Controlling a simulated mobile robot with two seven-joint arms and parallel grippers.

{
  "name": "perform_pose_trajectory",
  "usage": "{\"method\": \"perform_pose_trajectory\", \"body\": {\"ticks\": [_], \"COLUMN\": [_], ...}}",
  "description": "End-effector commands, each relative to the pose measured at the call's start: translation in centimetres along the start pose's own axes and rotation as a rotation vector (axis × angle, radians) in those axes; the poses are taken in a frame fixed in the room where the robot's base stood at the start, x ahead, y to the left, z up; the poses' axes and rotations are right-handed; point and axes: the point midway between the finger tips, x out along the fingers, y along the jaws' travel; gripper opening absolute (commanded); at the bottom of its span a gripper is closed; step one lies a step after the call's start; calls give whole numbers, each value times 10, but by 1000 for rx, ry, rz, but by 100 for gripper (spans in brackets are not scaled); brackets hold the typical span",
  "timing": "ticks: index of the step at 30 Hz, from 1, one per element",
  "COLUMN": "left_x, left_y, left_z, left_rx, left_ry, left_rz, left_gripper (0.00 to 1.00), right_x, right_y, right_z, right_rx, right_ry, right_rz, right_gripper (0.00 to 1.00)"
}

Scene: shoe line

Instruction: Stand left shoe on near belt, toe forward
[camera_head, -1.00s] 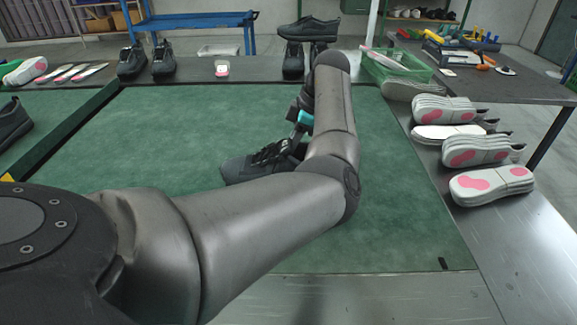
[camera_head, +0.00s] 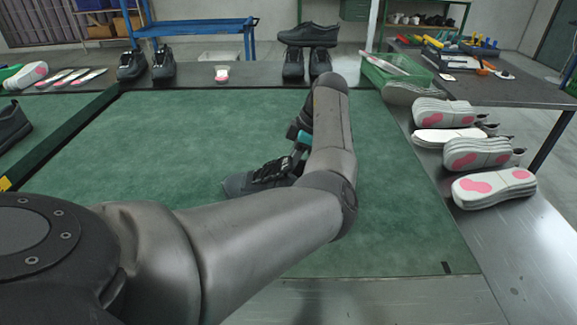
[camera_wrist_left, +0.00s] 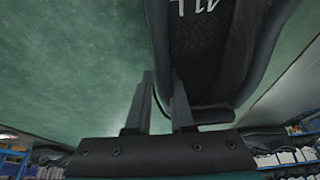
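The black left shoe (camera_head: 252,179) is over the near green belt (camera_head: 200,125) in the head view, its toe to the left. My forearm hides its heel end. I cannot tell whether its sole touches the belt. My left gripper (camera_head: 300,140) is at the shoe's right end. In the left wrist view the shoe (camera_wrist_left: 210,60) shows its inside with a "41 L" mark. There my left gripper's fingers (camera_wrist_left: 160,85) stand on either side of the shoe's collar wall, shut on it. My right gripper is not in view.
Pale sole stacks (camera_head: 478,153) with pink patches line the right metal edge. A green tray (camera_head: 400,72) stands at the back right. Black shoes (camera_head: 163,62) stand along the back ledge, one lying across two others (camera_head: 307,35). The belt's left part is clear.

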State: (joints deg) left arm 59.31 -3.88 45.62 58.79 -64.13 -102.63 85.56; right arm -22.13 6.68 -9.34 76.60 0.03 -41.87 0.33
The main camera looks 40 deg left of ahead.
Motion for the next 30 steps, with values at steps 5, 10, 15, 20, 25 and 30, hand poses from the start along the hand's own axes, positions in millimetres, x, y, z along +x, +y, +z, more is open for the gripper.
{"method": "perform_pose_trajectory", "body": {"ticks": [5,10,15,20,25,30], "left_x": [0,0,-6,-20,-44,-69], "left_y": [0,0,0,1,1,1], "left_z": [0,-1,-2,-2,-2,-2], "left_rx": [-1,-1,-2,-1,0,-1], "left_ry": [0,0,0,0,0,0], "left_rz": [0,0,1,2,3,4], "left_gripper": [41,41,41,41,41,41], "right_x": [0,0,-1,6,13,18], "right_y": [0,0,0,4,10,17], "right_z": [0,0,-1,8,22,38], "right_rx": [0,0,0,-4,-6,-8], "right_ry": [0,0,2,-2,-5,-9], "right_rz": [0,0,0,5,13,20], "right_gripper": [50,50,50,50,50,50]}}
